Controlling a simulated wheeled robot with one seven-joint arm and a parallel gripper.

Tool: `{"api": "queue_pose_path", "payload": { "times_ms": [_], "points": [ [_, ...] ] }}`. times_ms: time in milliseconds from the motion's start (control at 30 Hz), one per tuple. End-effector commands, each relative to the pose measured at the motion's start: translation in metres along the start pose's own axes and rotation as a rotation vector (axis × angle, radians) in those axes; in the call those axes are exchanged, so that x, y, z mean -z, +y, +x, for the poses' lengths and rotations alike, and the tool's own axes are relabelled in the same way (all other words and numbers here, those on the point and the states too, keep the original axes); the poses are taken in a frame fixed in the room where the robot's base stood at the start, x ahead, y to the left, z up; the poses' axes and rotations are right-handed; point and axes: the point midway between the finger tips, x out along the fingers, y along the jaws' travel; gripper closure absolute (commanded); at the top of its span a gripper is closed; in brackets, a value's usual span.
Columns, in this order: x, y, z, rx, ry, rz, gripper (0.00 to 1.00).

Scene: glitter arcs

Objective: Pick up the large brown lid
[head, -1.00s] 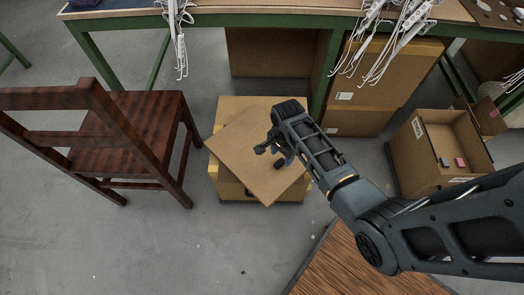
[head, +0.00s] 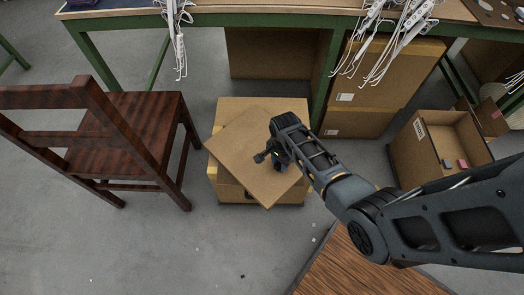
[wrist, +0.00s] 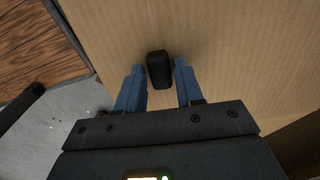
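The large brown lid (head: 235,150) is a flat cardboard-coloured panel. It lies turned at an angle on a cardboard box (head: 290,108) on the floor. In the wrist view the lid (wrist: 240,70) fills most of the picture, with a small black handle (wrist: 159,70) standing on it. My gripper (head: 270,162) is over the middle of the lid. In the wrist view my gripper (wrist: 158,68) is open, with its two blue-grey fingers on either side of the handle and small gaps showing. The head view mostly hides the handle behind the gripper.
A dark wooden chair (head: 125,125) stands left of the box. A green-framed table (head: 265,18) with hanging white cables is behind. Stacked boxes (head: 375,75) and an open box (head: 410,155) stand right. A wooden surface (head: 355,270) is at the front. Grey floor is clear front left.

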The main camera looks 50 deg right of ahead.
Motion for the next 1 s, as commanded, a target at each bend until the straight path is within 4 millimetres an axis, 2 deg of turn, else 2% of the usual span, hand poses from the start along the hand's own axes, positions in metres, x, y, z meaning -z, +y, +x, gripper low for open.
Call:
{"api": "queue_pose_path", "payload": {
  "times_ms": [33,367,767,867,1000],
  "points": [
    [0.0,0.0,0.0,0.0,0.0,0.0,0.69],
    [0.0,0.0,0.0,0.0,0.0,0.0,1.0],
    [0.0,0.0,-0.004,0.001,0.0,0.0,1.0],
    [0.0,-0.001,-0.012,0.003,0.001,0.0,1.0],
    [0.0,0.0,-0.034,0.003,0.001,0.0,1.0]
  ]
}}
